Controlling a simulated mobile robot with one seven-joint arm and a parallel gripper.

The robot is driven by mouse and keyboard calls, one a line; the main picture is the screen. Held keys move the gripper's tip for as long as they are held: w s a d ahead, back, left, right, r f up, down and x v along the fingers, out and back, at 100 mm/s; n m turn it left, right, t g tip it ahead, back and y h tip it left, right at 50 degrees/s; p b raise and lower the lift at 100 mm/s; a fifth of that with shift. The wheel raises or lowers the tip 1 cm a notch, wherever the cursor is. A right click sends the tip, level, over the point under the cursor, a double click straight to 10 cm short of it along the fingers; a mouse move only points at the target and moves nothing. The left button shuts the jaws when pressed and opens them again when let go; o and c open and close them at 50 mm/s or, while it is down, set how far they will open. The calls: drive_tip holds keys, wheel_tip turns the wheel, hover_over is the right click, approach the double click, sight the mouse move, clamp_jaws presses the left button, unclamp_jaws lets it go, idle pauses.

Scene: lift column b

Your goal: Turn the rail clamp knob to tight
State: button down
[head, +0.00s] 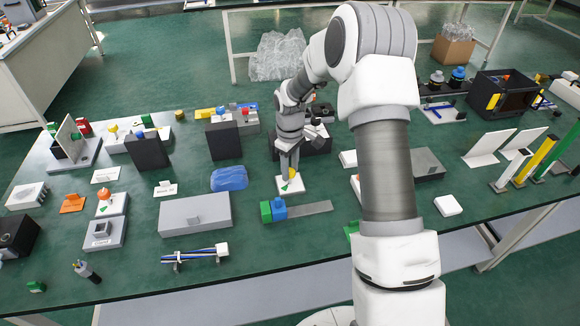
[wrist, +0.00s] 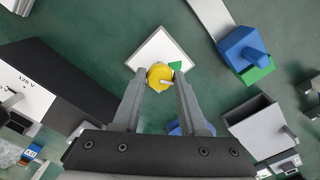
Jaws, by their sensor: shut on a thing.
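A yellow round knob (wrist: 157,75) stands on a square white plate (wrist: 165,45); I take it for the rail clamp knob, though no label on it is readable. A small pale pointer on the knob (wrist: 167,83) aims to the right and slightly down in the wrist view. A green triangular mark (wrist: 175,66) lies just to the right of the knob. My gripper (wrist: 161,76) is shut on the yellow knob, one finger on each side. In the head view my gripper (head: 291,172) reaches down over the white plate (head: 298,187), and its fingers hide part of the knob.
A blue lump (head: 229,179) lies to the left. A dark box (head: 224,141) stands behind left. Bare green table surrounds the plate.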

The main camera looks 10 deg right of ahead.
sight(290, 171)
drive_tip(key=shift+n, duration=0.6)
drive_tip(key=shift+c, duration=2.2)
unclamp_jaws()
drive_tip(key=shift+r, duration=0.1)
wheel_tip(290, 171, up, 17)
drive_tip(key=p, duration=0.2)
drive_tip(key=shift+r, duration=0.15)
